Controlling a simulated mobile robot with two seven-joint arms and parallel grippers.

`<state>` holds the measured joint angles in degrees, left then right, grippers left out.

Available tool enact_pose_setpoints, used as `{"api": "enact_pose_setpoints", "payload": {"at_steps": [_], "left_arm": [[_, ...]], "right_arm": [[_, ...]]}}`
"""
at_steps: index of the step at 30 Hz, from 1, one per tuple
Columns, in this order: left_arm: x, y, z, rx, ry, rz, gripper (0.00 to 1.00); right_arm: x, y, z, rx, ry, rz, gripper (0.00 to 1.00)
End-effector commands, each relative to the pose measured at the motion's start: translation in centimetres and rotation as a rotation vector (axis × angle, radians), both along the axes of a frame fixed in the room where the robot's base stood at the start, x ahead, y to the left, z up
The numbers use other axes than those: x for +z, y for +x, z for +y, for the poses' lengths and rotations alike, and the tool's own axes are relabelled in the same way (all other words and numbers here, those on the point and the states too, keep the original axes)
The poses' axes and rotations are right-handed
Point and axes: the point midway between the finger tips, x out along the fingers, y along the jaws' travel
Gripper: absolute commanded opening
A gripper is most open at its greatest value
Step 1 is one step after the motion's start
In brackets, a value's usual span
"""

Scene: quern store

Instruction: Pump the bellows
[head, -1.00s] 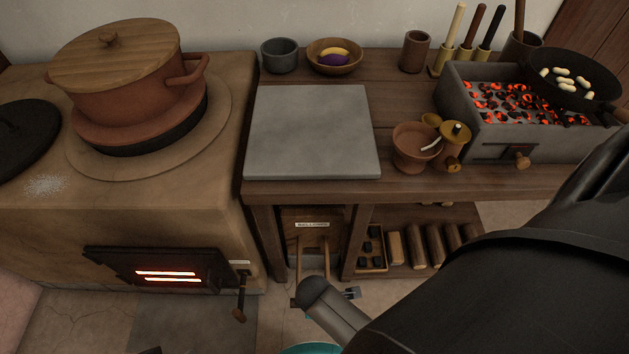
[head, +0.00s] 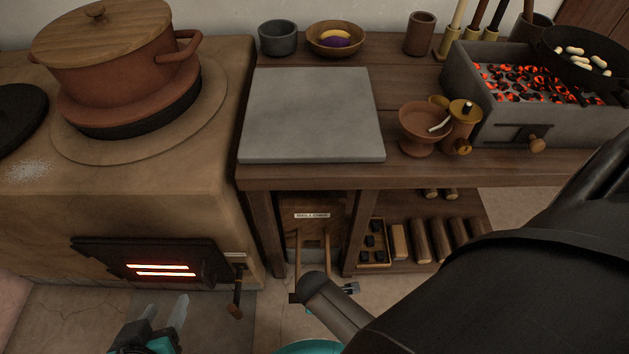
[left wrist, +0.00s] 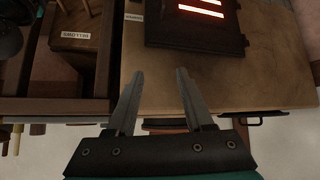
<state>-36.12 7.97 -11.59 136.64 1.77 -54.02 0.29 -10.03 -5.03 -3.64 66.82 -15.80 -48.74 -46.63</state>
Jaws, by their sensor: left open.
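The bellows (head: 314,230), a wooden box with a white label, stands under the table between its legs. Two wooden bars (head: 299,246) project from its front. Its labelled face (left wrist: 82,18) shows upside down at the upper left in the left wrist view. My left gripper (head: 164,309) is open and empty, low in front of the stove and left of the bellows. Its spread fingers (left wrist: 160,73) show nothing between them in the left wrist view. My right gripper (head: 325,290) is at the lower ends of the bars. My own wrist hides its fingers and any contact.
The clay stove (head: 215,200) has a dark firebox door (head: 150,262) with glowing slots. A lever (head: 237,290) hangs at its right. The wooden table (head: 330,174) carries a stone slab (head: 312,115) and a brazier (head: 505,140). Logs (head: 440,240) lie on the lower shelf.

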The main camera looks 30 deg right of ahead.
Motion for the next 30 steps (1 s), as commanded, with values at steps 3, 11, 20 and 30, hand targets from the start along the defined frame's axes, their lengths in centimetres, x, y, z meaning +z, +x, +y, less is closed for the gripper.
{"api": "enact_pose_setpoints", "payload": {"at_steps": [3, 11, 20, 30], "left_arm": [[-0.2, 0.4, -0.8, -0.010, -0.030, -0.057, 0.52], [0.1, 1.2, -2.5, -0.025, -0.100, -0.185, 0.52], [0.9, 1.5, -4.1, -0.032, -0.182, -0.331, 0.52], [1.7, 1.5, -5.0, -0.032, -0.240, -0.427, 0.52]], "right_arm": [[-0.6, 0.1, 0.0, 0.000, 0.001, -0.001, 0.64], [-1.6, 0.3, -0.1, 0.000, 0.000, -0.001, 0.64], [-2.7, 0.5, -0.3, 0.000, 0.000, -0.001, 0.64], [-3.4, 0.6, -0.3, 0.000, 0.001, -0.001, 0.64]]}}
